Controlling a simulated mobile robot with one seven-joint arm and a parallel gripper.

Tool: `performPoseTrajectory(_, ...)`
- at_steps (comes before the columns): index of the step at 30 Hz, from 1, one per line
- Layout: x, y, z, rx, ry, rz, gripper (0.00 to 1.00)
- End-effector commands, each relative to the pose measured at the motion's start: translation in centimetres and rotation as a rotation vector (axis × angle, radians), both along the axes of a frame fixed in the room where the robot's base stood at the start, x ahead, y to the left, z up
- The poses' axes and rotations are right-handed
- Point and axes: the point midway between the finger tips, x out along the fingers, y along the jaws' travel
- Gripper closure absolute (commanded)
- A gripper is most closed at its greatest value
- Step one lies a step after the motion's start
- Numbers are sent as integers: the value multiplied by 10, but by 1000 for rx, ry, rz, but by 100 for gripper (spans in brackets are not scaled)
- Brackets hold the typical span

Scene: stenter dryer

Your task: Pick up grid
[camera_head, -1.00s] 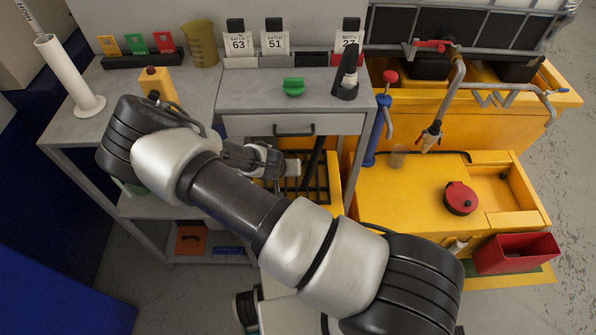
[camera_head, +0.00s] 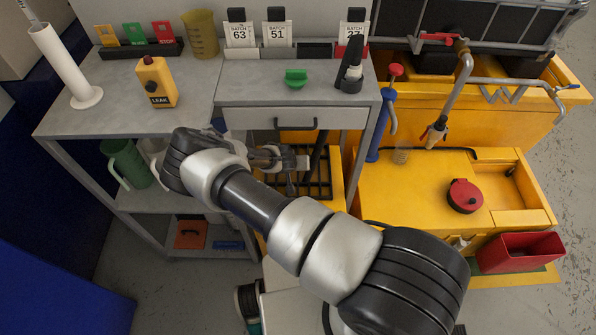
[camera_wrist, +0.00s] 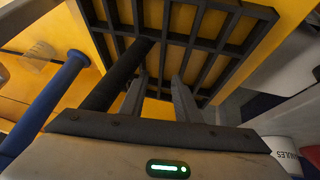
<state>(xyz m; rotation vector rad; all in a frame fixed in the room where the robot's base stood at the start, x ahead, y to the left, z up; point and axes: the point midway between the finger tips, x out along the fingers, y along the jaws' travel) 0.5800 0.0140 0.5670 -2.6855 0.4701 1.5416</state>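The grid (camera_head: 322,187) is a black lattice of crossing bars over a yellow base, below the drawer of the grey bench. In the wrist view the grid (camera_wrist: 243,52) fills the upper middle, with yellow between its bars. My gripper (camera_head: 302,164) is above the grid's left part in the head view, and my arm hides some of the grid. In the wrist view my gripper (camera_wrist: 160,85) has two dark fingers apart, pointing at the grid with nothing held between them. I cannot tell whether the fingertips touch it.
A black rod (camera_wrist: 118,75) slants across the grid close to the left finger. A blue-handled tool (camera_head: 379,128) stands to the right. The drawer (camera_head: 345,119) overhangs behind my gripper. A yellow unit with a red cap (camera_head: 465,195) lies to the right.

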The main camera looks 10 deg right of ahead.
Motion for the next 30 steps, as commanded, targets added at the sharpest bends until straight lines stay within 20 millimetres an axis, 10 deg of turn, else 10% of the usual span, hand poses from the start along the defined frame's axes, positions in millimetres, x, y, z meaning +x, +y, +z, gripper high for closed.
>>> performPoseTrajectory(19, 21, -10, -45, 0, -1, 0, 70)
performPoseTrajectory(24, 21, -9, -45, 0, 0, 0, 99)
performPoseTrajectory(30, 21, -10, -44, -1, -2, 0, 100)
